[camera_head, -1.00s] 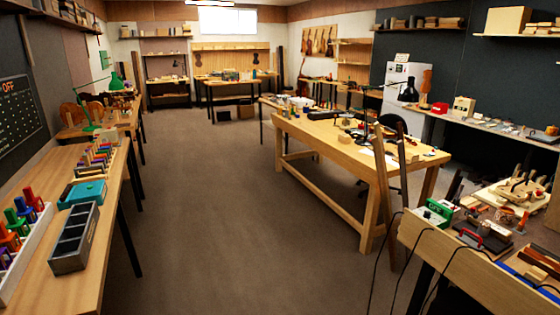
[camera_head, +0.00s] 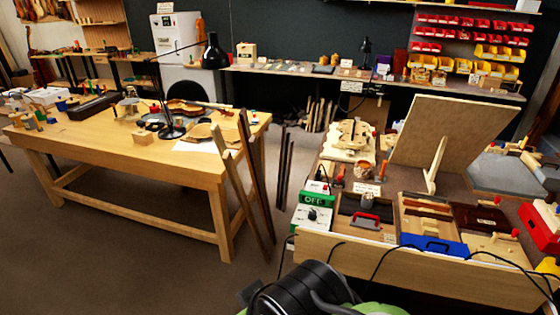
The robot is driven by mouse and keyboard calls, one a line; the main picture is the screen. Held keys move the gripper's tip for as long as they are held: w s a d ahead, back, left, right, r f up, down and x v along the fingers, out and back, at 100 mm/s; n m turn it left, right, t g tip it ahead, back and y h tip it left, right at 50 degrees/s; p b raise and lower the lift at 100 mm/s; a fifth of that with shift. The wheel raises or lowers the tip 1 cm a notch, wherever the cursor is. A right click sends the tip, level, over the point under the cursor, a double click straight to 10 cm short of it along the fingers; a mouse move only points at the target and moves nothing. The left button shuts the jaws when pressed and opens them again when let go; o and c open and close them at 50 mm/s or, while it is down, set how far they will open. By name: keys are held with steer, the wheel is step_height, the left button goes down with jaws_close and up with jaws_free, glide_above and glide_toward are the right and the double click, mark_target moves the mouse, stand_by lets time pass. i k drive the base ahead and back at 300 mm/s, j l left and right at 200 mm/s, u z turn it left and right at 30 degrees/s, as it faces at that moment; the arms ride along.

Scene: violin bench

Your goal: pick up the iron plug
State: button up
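I cannot make out the iron plug for certain. A green and white control box (camera_head: 312,214) marked "OFF" with a dial stands at the front left corner of the near right bench (camera_head: 345,262). A small white unit (camera_head: 318,187) sits just behind it, with a dark piece at it too small to tell. Black cables run over the bench's front board. My gripper is not in view; only black and green parts of mine show at the bottom middle, in front of the bench.
The near bench holds a red-handled tool (camera_head: 366,220), a blue case (camera_head: 434,246), and a large tilted wooden board (camera_head: 455,135). Dark wooden strips (camera_head: 248,175) lean against the long table (camera_head: 110,150) on the left.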

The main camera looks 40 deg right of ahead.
mark_target(317, 177)
steer(key=i+z, duration=0.2)
steer(key=i, duration=0.4)
steer(key=i+j+z, duration=0.15)
steer(key=i, duration=0.4)
steer(key=i+z, duration=0.25)
steer(key=z, duration=0.15)
steer(key=i+z, duration=0.25)
steer(key=z, duration=0.15)
steer(key=i+z, duration=0.25)
steer(key=z, duration=0.15)
steer(key=i+z, duration=0.4)
steer(key=i, duration=0.7)
